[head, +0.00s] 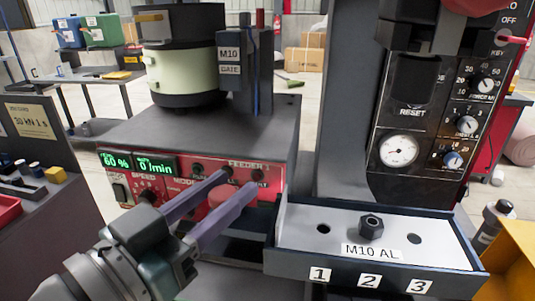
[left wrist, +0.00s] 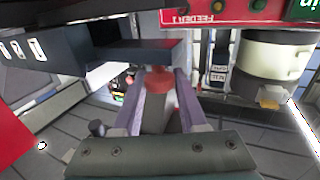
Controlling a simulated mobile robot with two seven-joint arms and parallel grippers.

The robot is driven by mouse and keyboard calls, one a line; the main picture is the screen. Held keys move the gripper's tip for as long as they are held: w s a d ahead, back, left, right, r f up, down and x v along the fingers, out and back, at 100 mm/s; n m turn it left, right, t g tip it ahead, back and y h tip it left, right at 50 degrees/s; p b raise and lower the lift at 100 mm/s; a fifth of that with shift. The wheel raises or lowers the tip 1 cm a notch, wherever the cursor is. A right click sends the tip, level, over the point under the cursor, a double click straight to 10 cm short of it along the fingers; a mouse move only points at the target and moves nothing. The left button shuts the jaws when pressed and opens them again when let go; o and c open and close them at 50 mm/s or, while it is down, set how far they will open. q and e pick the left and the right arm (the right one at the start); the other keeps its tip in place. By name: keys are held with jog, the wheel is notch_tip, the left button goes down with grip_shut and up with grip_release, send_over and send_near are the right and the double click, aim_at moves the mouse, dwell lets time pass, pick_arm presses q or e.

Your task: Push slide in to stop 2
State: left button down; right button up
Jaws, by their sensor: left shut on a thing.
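My left gripper (head: 238,183) reaches in from the lower left, its two purple fingers extended toward the front of the feeder. The fingers are shut on a red knob (head: 222,195), which also shows between them in the left wrist view (left wrist: 158,82). To the right is a dark tray with a pale plate (head: 300,248) labelled M10 AL. A dark hex piece (head: 371,226) sits at the middle of the plate, with a hole on each side. Number labels 1, 2 (head: 369,281) and 3 are on the tray's front. The slide's stop position cannot be told. My right gripper is not in view.
The feeder's red panel (head: 160,182) with green displays is behind the fingers. A dark press column with a dial gauge (head: 398,150) stands behind the tray. A yellow bin (head: 515,255) is at the right edge. A cream bowl (head: 182,75) sits on the feeder.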

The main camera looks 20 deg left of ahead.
pick_arm(q)
jog(key=shift+d, duration=0.15)
jog(key=shift+c, duration=2.3)
grip_release()
jog(key=shift+s, duration=0.1)
jog(key=b+v, duration=0.1)
jog(key=v, duration=0.8)
jog(key=shift+s, duration=0.35)
jog(key=shift+a, duration=0.2)
